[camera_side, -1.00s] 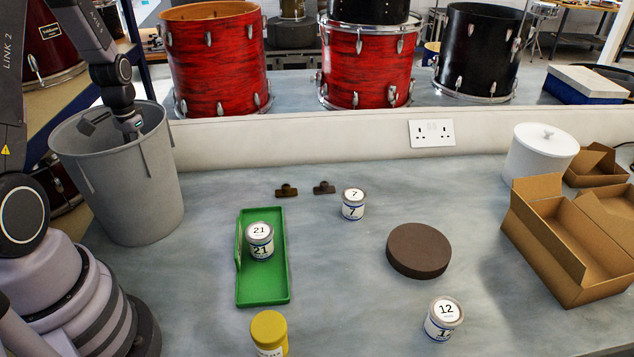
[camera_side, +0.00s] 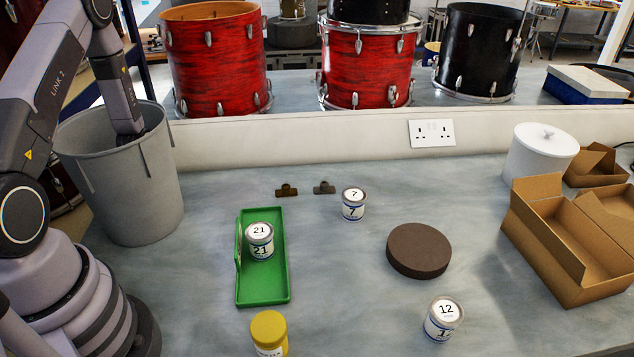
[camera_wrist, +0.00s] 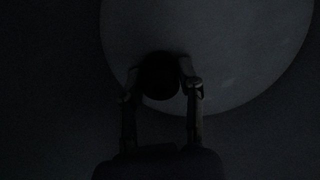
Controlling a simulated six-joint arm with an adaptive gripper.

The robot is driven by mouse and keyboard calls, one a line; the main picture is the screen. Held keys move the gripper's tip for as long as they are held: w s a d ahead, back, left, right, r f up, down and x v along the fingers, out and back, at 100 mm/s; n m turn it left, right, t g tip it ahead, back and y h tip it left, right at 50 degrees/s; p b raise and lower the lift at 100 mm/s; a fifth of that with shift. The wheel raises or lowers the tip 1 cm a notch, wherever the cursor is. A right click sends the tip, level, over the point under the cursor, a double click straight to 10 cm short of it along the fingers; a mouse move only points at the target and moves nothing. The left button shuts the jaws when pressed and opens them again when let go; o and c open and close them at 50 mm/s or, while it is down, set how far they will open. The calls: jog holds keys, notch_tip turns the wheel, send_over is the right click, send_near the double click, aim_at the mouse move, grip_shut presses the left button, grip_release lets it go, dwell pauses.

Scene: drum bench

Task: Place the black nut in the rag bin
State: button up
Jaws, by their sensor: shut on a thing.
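The rag bin (camera_side: 155,205) is the tall grey bin at the left of the side view. My arm reaches down through its open top, so my gripper is hidden inside it there. In the dark wrist view my gripper (camera_wrist: 160,80) is shut on a dark round thing, the black nut (camera_wrist: 160,82). Its detail is too dark to make out. Behind it shows the paler round bottom of the bin (camera_wrist: 250,60). I cannot tell whether the nut touches the bottom.
The bin wall closely surrounds my arm.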

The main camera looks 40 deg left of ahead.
jog(key=shift+f, duration=0.15)
jog(key=o, duration=1)
notch_tip(320, 180, up, 12)
jog(key=shift+r, duration=0.2)
